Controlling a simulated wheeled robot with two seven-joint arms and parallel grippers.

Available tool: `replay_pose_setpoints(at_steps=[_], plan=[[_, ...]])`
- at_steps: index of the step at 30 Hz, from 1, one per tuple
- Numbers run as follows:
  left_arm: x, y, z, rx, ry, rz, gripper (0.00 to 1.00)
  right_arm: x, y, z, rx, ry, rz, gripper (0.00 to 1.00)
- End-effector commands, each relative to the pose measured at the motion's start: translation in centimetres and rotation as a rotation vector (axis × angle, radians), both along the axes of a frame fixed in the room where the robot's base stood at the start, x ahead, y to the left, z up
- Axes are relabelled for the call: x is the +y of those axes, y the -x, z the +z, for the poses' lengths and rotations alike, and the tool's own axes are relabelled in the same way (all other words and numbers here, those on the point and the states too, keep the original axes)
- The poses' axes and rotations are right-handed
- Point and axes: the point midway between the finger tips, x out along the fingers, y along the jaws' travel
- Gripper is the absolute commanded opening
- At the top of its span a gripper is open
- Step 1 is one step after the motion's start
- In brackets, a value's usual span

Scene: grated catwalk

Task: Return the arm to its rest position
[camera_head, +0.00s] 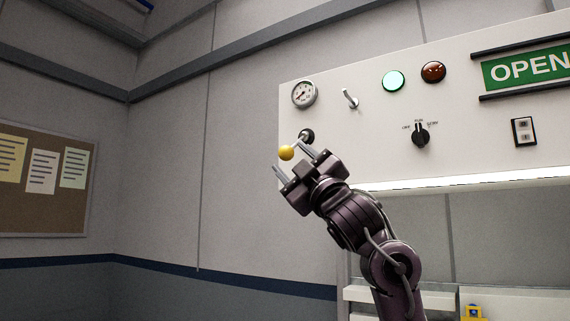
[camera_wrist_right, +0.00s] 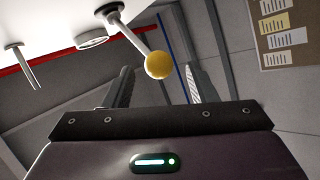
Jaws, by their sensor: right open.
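My right gripper (camera_head: 290,163) is raised in front of the white control panel (camera_head: 360,140), with its fingers spread apart. The yellow ball knob (camera_head: 286,152) of a lever shows at the fingertips. The lever's grey rod runs back to a dark round mount (camera_head: 306,135) on the panel. In the right wrist view the yellow knob (camera_wrist_right: 159,65) appears between the two open fingers, with a gap on each side. No contact shows. My left gripper is in neither view.
The panel also carries a gauge (camera_head: 304,94), a toggle switch (camera_head: 350,99), a lit green lamp (camera_head: 393,81), a dark red lamp (camera_head: 433,72), a rotary selector (camera_head: 421,135), a rocker switch (camera_head: 524,131) and an OPEN sign (camera_head: 527,69). The space left of the gripper is clear.

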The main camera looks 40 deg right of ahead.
Motion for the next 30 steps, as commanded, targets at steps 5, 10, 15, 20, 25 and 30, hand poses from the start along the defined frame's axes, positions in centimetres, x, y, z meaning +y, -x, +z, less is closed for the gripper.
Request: replay_pose_setpoints(at_steps=[5, 10, 15, 20, 25, 30], plan=[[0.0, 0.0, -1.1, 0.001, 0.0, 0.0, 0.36, 0.0, 1.4, -1.3, 0.0, -0.001, 0.0, 0.52], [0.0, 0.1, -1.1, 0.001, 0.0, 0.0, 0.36, 0.1, 1.6, -1.3, 0.001, 0.0, 0.0, 0.52], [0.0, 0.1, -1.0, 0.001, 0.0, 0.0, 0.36, 0.1, 1.6, -1.3, 0.001, -0.001, 0.0, 0.52], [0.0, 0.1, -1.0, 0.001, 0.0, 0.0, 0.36, 0.1, 1.6, -1.3, 0.001, -0.001, 0.0, 0.52], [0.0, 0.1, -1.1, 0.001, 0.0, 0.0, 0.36, 0.4, 0.8, -2.2, 0.02, -0.005, 0.004, 0.52], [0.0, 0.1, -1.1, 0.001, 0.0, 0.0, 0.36, 2.4, -3.4, -8.5, 0.141, -0.042, 0.02, 0.52]])
